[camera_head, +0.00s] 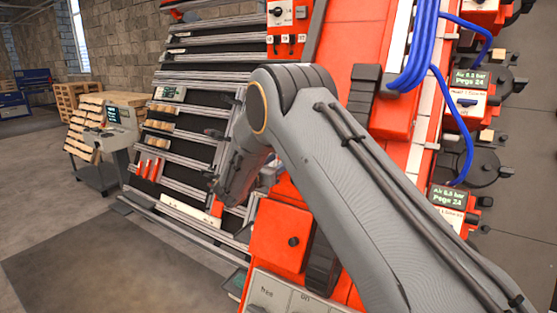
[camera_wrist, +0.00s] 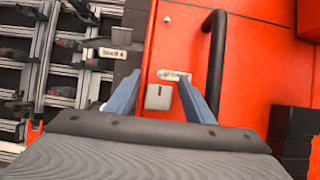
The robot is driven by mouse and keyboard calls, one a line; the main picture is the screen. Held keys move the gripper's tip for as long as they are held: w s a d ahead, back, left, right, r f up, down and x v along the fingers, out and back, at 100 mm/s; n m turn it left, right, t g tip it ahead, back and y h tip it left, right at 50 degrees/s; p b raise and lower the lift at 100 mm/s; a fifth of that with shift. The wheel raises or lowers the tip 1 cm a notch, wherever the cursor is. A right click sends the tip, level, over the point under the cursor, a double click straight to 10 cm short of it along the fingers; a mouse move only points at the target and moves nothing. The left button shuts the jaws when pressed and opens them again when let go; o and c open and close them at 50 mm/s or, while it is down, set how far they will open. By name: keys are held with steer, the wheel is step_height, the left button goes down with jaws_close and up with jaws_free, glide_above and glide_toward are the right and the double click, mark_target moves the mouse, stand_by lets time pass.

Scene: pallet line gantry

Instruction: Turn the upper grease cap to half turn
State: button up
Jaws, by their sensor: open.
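In the wrist view, my gripper (camera_wrist: 159,80) is open, with its two blue-grey fingers apart and pointing at an orange panel (camera_wrist: 180,40). A small grey squarish fitting (camera_wrist: 158,96) shows between the fingers, near the panel's lower part. I cannot tell whether it is the grease cap or whether the fingers touch it. A small pale label (camera_wrist: 173,75) sits just above it, its text unclear. In the head view, my gripper is seen only from behind and its fingertips cannot be made out. No grease cap can be surely identified there.
A black bar handle (camera_wrist: 215,62) stands on the panel right of the fingers. Another label plate (camera_wrist: 113,53) is on the left. Blue hoses (camera_head: 418,45) run at the right.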

steer(key=shift+w+d, duration=0.1)
steer(key=c, duration=1)
steer(key=shift+c, duration=0.2)
